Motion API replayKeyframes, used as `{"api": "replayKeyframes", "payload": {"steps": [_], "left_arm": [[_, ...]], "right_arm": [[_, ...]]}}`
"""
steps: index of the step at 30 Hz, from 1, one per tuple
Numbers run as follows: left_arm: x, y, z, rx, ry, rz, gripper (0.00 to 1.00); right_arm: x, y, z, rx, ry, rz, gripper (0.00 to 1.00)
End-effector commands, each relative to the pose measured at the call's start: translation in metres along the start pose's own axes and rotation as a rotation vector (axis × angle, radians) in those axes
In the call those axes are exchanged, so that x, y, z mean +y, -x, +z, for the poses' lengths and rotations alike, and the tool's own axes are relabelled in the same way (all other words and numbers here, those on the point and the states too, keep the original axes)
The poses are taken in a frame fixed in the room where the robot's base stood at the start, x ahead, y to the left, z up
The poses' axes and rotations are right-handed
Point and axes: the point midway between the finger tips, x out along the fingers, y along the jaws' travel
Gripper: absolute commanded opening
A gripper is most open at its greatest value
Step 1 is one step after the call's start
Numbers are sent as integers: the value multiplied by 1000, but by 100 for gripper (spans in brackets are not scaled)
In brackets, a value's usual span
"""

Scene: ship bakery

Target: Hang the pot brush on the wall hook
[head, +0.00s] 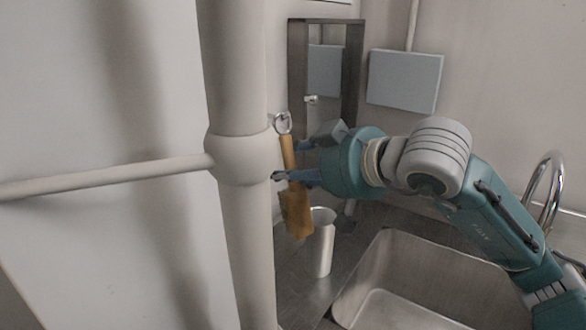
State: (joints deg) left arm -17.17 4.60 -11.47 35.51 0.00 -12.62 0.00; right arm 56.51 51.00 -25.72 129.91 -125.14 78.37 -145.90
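The pot brush (289,158) hangs nearly upright, with a tan handle, a wider orange-brown lower end and a metal ring (283,122) at its top. The ring is at a small light wall hook (277,116) beside the pipe; I cannot tell for certain whether it is seated over the hook. My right gripper (288,162) reaches in from the right at handle height. Its two fingers look spread, the lower one crossing in front of the handle and the upper one partly hidden behind it. My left gripper is not in view.
A thick pale vertical pipe (238,80) with a side branch (110,180) stands close left of the brush. A white cup (322,250) stands below on the counter. A steel sink (385,245) and tap (545,190) are at right. A dark-framed mirror (297,75) is behind.

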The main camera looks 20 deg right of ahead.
Motion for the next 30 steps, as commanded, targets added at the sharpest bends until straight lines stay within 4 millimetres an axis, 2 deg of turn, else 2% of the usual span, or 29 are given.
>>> {"api": "replayKeyframes", "payload": {"steps": [8, 11, 14, 24, 30], "left_arm": [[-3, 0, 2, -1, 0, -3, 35], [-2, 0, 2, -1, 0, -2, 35], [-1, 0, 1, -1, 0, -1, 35], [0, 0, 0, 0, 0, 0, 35], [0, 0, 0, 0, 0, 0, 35]], "right_arm": [[0, 0, 2, -5, 0, 0, 47], [1, 8, 1, -3, 1, 3, 47], [1, 23, 1, -2, 4, 5, 47], [1, 94, 0, -1, 2, 5, 47], [0, 116, 1, -3, 0, 2, 47]]}}
